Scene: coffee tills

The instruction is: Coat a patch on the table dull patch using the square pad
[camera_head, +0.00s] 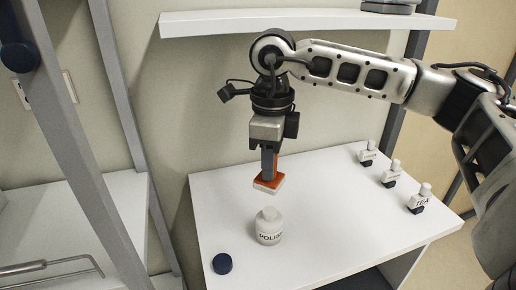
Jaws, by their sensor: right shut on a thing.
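My right gripper (269,172) is shut on the square pad (268,184), which has an orange upper part and a pale underside. A dark blue round cap (222,263) lies on the table to the left of the bottle. I cannot make out a dull patch on the table. My left gripper is not in view.
Three small white bottles with dark bases stand along the table's right side: one at the back (367,155), one in the middle (391,176), one in front (419,200). A white shelf (300,22) hangs above. Grey posts stand at left. The table's middle is clear.

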